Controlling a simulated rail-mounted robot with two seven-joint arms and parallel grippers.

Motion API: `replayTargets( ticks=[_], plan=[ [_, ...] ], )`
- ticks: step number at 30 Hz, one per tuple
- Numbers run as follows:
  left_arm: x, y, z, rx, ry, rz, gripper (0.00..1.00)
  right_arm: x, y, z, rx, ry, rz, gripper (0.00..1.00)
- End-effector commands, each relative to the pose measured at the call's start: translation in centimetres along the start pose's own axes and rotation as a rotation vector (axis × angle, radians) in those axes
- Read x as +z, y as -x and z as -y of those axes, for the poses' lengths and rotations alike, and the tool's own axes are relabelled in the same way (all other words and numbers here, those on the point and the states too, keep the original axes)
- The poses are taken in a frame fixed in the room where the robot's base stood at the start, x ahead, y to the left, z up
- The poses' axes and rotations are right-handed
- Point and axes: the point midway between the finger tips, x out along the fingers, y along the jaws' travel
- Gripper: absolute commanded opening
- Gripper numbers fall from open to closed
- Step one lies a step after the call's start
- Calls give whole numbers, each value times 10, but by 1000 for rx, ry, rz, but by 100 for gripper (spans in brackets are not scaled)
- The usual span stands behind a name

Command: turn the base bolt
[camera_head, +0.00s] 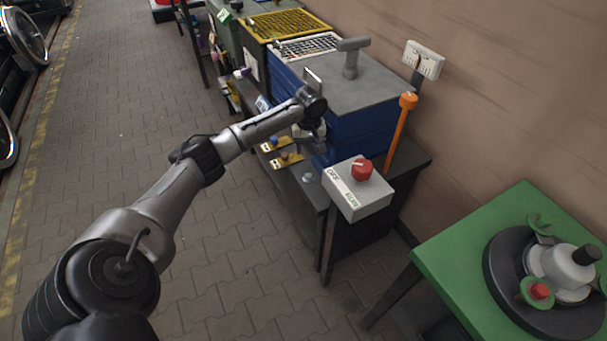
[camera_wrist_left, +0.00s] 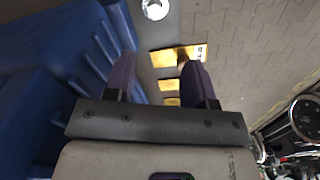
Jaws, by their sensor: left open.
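My left gripper (camera_head: 318,143) is at the front side of the blue cabinet, above the dark bench; it also shows in the left wrist view (camera_wrist_left: 160,78). Its two fingers are apart with nothing between them. Yellow plates (camera_head: 287,161) with small knobs lie on the bench edge beside it, and they show between and beyond the fingers in the wrist view (camera_wrist_left: 178,55). A round silver bolt-like piece (camera_head: 307,177) sits near the bench's front corner; a similar one shows at the top of the wrist view (camera_wrist_left: 155,9). I cannot tell which piece is the base bolt.
The blue cabinet (camera_head: 350,131) stands close beside the gripper, with a grey T-handled tool (camera_head: 351,58) on top. A grey box with a red knob (camera_head: 357,188) and an orange bar (camera_head: 401,132) are to the right. A green table (camera_head: 440,262) stands lower right. The paved floor at left is clear.

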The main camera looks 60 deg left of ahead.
Motion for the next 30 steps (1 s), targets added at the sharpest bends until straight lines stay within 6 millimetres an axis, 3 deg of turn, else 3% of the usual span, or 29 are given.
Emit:
replayTargets(
  ticks=[5,18,24,30],
  plan=[
    [-2,-7,-4,26,12,11,50,3,-9,1,-2,-3,1,75],
    [0,-88,-6,24,12,11,50,16,-46,2,0,-1,4,75],
    [0,-114,-7,24,12,10,50,21,-59,0,4,5,5,75],
    [0,-127,-7,25,11,9,50,23,-65,0,6,6,5,75]
  ],
)
